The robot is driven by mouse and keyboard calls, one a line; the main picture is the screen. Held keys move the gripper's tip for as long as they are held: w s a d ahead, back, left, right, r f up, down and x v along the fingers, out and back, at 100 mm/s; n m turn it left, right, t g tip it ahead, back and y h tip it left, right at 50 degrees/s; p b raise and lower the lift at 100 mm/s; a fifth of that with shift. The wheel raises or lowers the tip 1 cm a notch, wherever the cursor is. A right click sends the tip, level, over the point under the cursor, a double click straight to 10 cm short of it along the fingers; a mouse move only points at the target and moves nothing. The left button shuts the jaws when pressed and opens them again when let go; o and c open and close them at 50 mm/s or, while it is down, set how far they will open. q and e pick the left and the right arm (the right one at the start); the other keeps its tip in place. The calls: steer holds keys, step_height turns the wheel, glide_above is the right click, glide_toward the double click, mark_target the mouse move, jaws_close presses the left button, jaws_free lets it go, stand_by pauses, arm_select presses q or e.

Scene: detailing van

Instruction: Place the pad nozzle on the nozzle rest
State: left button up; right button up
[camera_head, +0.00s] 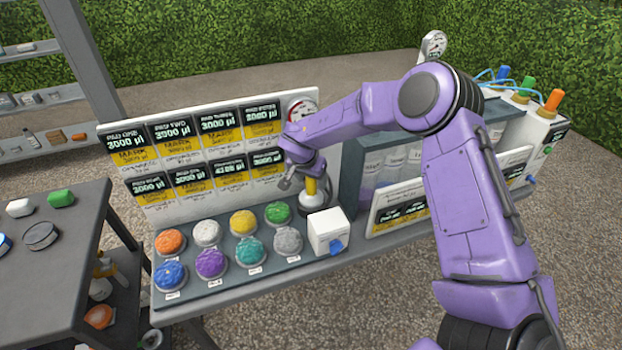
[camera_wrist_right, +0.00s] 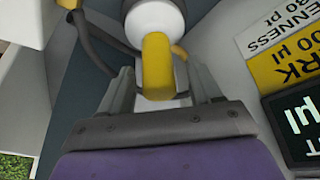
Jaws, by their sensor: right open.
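The yellow and white pad nozzle (camera_head: 311,187) stands roughly upright at the back of the bench, just right of the labelled panel. In the right wrist view its yellow body (camera_wrist_right: 157,65) lies between my fingers, with a white round part beyond it and a dark hose beside it. My right gripper (camera_head: 299,182) is open around the nozzle; I cannot tell if a finger touches it. A round dark-and-light base (camera_head: 315,204) shows under the nozzle; it may be the nozzle rest, but the gripper partly hides this area. My left gripper is out of view.
Several coloured pads (camera_head: 243,223) sit in two rows on the bench, with a white box (camera_head: 328,232) to their right. The labelled panel (camera_head: 210,155) rises behind them. A bottle cabinet (camera_head: 365,170) stands to the right. A dark side table (camera_head: 75,245) is at left.

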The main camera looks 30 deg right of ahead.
steer(key=b+v, duration=0.1)
steer(key=v, duration=1.1)
steer(key=shift+d, duration=0.1)
